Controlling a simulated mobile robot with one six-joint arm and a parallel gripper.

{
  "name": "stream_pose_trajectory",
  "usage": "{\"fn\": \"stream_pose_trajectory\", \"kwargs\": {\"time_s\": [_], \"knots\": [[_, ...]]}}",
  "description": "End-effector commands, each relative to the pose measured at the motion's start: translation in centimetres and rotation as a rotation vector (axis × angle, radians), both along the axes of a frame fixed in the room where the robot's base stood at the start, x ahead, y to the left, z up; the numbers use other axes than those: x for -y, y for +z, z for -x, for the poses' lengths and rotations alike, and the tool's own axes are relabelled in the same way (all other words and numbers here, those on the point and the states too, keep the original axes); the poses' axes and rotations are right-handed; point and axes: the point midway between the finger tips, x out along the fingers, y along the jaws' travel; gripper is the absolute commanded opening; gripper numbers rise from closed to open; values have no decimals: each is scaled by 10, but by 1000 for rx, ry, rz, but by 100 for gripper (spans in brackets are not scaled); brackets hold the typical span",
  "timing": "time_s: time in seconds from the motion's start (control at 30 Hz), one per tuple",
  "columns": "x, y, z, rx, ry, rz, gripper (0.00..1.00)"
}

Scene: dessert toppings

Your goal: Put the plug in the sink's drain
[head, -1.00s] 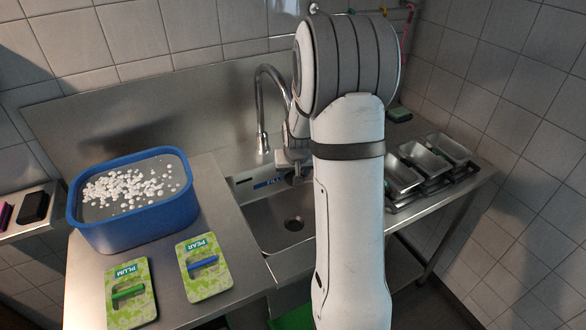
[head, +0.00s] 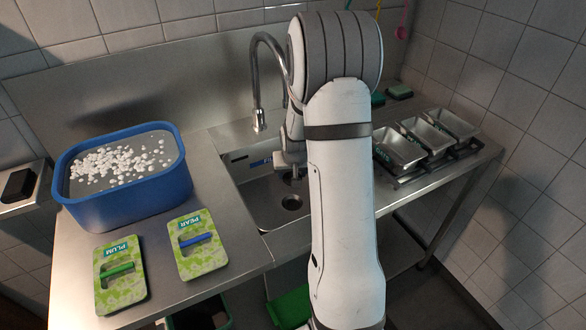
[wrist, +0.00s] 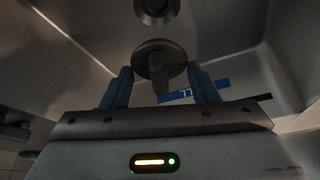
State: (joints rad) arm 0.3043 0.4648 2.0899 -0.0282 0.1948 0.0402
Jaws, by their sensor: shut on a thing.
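The plug (wrist: 158,62) is a dark round disc with a short stem, held between the blue fingers of my gripper (wrist: 160,84) in the wrist view. The drain (wrist: 157,9) is a dark round hole beyond the plug, at the top edge of that view, and the plug is apart from it. In the head view the drain (head: 291,202) shows in the floor of the steel sink (head: 265,207). My gripper (head: 292,172) is over the sink there, just above the drain in the picture. My arm hides the sink's right part, and the plug is hard to make out in that view.
A tall faucet (head: 256,85) rises behind the sink. A blue tub (head: 130,200) of white pieces and two green cards, PLUM (head: 120,290) and PEAR (head: 202,258), lie to the left. Several metal trays (head: 425,140) stand to the right.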

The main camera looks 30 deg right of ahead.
Motion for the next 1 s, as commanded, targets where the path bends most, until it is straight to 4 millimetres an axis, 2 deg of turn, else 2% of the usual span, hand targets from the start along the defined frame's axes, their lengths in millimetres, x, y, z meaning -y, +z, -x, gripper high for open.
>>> {"fn": "stream_pose_trajectory", "kwargs": {"time_s": [0.03,0.7,1.0], "knots": [[0,-9,0,-1,0,0,32],[-1,-77,0,0,1,-1,32],[-1,-97,-1,1,2,0,32]]}}
